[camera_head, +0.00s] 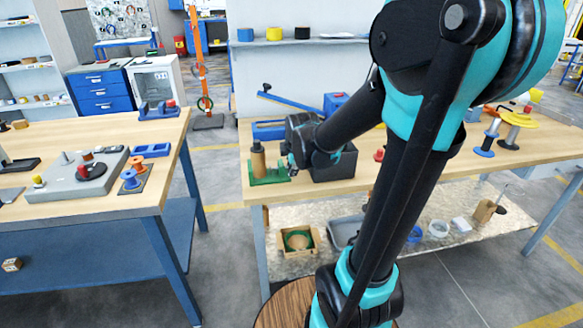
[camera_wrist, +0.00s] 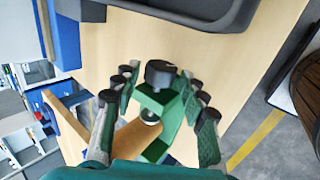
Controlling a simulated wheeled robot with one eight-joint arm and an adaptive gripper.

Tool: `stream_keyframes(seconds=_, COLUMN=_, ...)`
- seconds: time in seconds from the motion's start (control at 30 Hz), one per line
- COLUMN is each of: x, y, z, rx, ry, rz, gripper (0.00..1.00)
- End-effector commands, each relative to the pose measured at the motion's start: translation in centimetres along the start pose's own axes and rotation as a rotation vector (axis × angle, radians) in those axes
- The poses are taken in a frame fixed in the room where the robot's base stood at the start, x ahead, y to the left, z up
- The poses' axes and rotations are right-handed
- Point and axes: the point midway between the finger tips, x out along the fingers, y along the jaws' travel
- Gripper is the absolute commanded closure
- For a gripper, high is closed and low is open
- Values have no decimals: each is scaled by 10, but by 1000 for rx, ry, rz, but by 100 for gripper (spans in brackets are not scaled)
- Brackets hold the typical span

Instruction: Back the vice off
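The green vice (camera_head: 270,176) stands on the right-hand bench near its front left corner. A tan-brown cylinder (camera_head: 258,160) stands upright at it; the wrist view also shows a tan cylinder (camera_wrist: 130,136) against the green vice (camera_wrist: 166,141). A black knob (camera_wrist: 160,73) sits at the vice's end. My gripper (camera_wrist: 159,82) is open, with fingers on either side of the knob and a visible gap to each. In the head view my gripper (camera_head: 296,150) is just right of the cylinder. My wrist partly hides the vice's right end.
A dark grey bin (camera_head: 335,170) stands close to the right of my gripper; its rim shows in the wrist view (camera_wrist: 222,22). Blue fixtures (camera_head: 268,130) lie behind the vice. Spools (camera_head: 513,130) stand at the bench's far right. Another bench (camera_head: 105,208) is at left, across a gap.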

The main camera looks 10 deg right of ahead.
Motion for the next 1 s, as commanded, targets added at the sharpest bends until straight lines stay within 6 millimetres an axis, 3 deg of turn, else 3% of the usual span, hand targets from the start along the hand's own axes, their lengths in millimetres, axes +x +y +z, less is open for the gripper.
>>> stream_keyframes(seconds=0.27, x=1, y=2, z=0, rx=1, ry=-1, rz=-28, gripper=57)
stream_keyframes(seconds=0.6, x=2, y=9, z=0, rx=0, ry=-1, rz=-309, gripper=57)
stream_keyframes(seconds=1.0, x=3, y=10, z=0, rx=1, ry=-1, rz=-370, gripper=57)
